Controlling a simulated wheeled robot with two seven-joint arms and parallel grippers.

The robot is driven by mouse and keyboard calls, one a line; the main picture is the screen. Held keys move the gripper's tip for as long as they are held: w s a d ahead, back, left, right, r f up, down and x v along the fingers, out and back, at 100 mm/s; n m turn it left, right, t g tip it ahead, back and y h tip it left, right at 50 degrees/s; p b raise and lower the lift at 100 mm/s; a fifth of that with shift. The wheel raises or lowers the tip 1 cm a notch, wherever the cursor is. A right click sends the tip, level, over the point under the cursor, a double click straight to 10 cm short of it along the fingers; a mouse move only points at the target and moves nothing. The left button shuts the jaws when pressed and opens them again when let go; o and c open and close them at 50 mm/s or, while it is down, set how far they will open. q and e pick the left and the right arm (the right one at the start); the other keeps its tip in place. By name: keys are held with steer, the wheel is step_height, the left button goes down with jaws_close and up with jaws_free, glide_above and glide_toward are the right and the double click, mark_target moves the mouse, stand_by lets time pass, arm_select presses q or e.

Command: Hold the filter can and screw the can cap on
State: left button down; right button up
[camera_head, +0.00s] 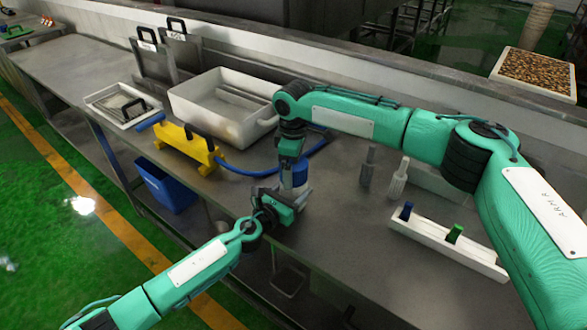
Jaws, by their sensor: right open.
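My right gripper (292,163) points down at the top of the can and is open. The can cap cannot be made out apart from the can and the right gripper.
A yellow fixture (185,145) with a blue hose and a white bin (225,105) are to the left. Two grey bottle-like items (397,180) and a white tray (440,243) with blue and green pieces are to the right. A blue bin (165,187) sits below the bench edge.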

step_height(320, 180, up, 11)
steer(key=shift+f, duration=0.15)
arm_select(q)
steer(key=shift+c, duration=1.4)
jaws_free()
steer(key=b+v, duration=0.1)
steer(key=v, duration=1.1)
steer(key=shift+s+a+f, duration=0.1)
steer(key=shift+f, duration=0.05)
arm_select(e)
steer(key=shift+f, duration=0.5)
arm_select(q)
steer(key=shift+v, duration=0.8)
